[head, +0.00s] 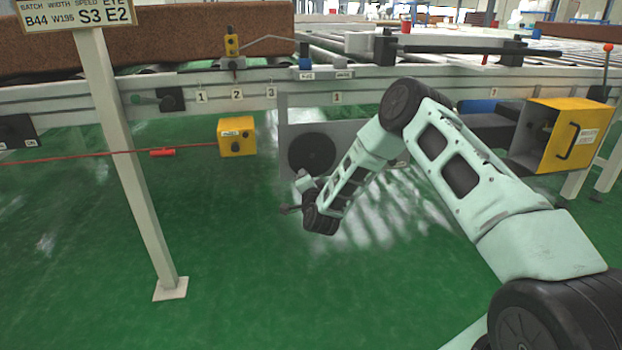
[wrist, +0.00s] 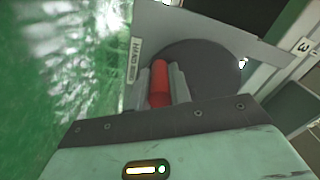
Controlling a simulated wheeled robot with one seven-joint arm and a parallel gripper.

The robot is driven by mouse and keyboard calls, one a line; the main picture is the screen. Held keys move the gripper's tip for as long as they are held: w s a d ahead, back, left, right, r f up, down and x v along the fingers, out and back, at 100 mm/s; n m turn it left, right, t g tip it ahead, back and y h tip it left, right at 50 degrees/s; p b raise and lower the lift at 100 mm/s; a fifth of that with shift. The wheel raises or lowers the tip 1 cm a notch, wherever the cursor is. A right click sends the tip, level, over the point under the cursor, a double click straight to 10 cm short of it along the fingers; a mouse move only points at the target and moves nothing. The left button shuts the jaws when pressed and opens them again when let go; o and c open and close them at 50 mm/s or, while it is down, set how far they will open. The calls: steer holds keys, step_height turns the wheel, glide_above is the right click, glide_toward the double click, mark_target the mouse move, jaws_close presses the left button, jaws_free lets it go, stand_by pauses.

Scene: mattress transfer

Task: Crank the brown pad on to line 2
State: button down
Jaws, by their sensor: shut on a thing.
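The brown pad (head: 190,38) lies on the roller conveyor at the upper left of the head view, its right end near the yellow post sensor. Number plates 1, 2 (head: 237,94) and 3 sit on the rail below it. A dark round handwheel (head: 311,153) is mounted on a grey plate under the rail; it also shows in the wrist view (wrist: 212,75). My gripper (head: 298,192) is at the wheel's lower edge. In the wrist view its fingers (wrist: 162,88) are shut around the wheel's red handle (wrist: 160,76). The handle's lower end is hidden.
A white sign post (head: 130,165) stands at left. A red cord (head: 80,158) runs to a yellow box (head: 236,136) under the rail. A larger yellow box (head: 570,136) stands at right beside my arm. The green floor (head: 240,270) in front is clear.

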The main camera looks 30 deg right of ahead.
mark_target(295, 148)
steer(key=a+m, duration=0.1)
steer(key=m, duration=0.1)
steer(key=r+m+p, duration=0.1)
steer(key=shift+w+a+r+m, duration=0.2)
steer(key=shift+a+m, duration=0.15)
steer(key=shift+m, duration=0.05)
steer(key=m, duration=0.1)
steer(key=r+m+p, duration=0.1)
steer(key=shift+w+a+r+m, duration=0.1)
steer(key=shift+w+a+m, duration=0.05)
steer(key=shift+a+m, duration=0.25)
steer(key=r+m+p, duration=0.1)
steer(key=m, duration=0.1)
steer(key=r+m, duration=0.1)
steer(key=m, duration=0.1)
steer(key=shift+w+a+r+m+p, duration=0.1)
steer(key=shift+a+r+m+p, duration=0.15)
steer(key=shift+a+m+p, duration=0.1)
step_height(295, 148, up, 2)
steer(key=m+p, duration=0.1)
steer(key=m, duration=0.3)
steer(key=shift+d+r, duration=0.1)
steer(key=shift+r, duration=0.05)
steer(key=shift+d+r+m+p, duration=0.15)
steer(key=shift+r+m, duration=0.2)
steer(key=shift+m, duration=0.4)
steer(key=shift+d+r+m+p, duration=0.15)
steer(key=shift+r+m, duration=0.15)
steer(key=shift+m, duration=0.4)
